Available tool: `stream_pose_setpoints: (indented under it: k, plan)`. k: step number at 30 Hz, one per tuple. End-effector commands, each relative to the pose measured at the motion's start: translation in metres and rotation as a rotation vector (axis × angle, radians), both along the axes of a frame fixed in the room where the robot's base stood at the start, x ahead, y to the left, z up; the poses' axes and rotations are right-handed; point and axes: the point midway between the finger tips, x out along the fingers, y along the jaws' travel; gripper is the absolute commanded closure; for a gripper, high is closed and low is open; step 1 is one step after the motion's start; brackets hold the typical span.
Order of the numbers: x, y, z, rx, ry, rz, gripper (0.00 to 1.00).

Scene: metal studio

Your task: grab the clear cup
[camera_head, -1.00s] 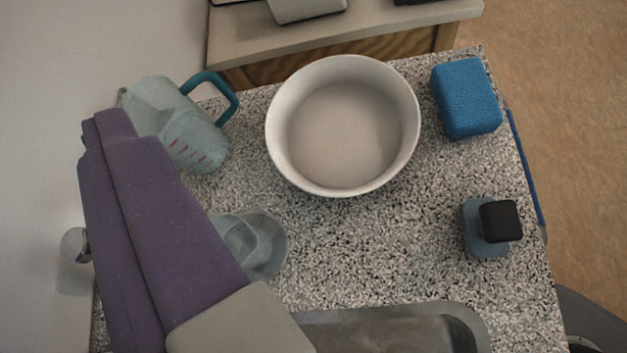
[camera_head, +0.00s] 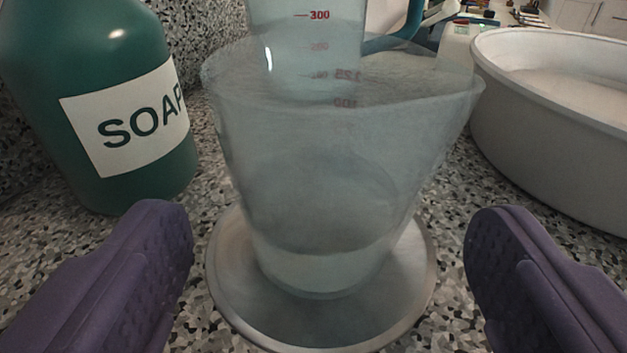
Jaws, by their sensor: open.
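The clear cup (camera_head: 320,190) stands upright on a round metal saucer (camera_head: 235,300) in the middle of the view. It is see-through and wider at its rim. My gripper (camera_head: 330,250) is open, with one purple finger at the lower left and the other at the lower right. The cup is between and just beyond the fingertips, and neither finger touches it. The front of the saucer lies low between the fingers.
A green soap bottle (camera_head: 110,120) stands close at the left, just beyond the left finger. A white basin (camera_head: 540,140) is at the right. A measuring jug (camera_head: 310,50) with red marks stands behind the cup. The speckled counter (camera_head: 455,205) shows between them.

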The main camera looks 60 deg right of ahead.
Motion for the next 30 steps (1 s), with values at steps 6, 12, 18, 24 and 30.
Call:
stream_pose_setpoints:
  k: [6, 12, 18, 24, 30]
  plan:
    - [0.019, -0.031, -0.005, 0.001, -0.003, 0.001, 0.09]
    - [0.025, -0.040, -0.004, 0.002, -0.001, 0.003, 0.09]
    - [0.025, -0.040, -0.003, 0.002, -0.001, 0.003, 0.23]
    - [0.025, -0.039, -0.004, 0.002, -0.001, 0.003, 0.65]
    - [0.025, -0.039, -0.004, 0.002, -0.001, 0.003, 0.66]
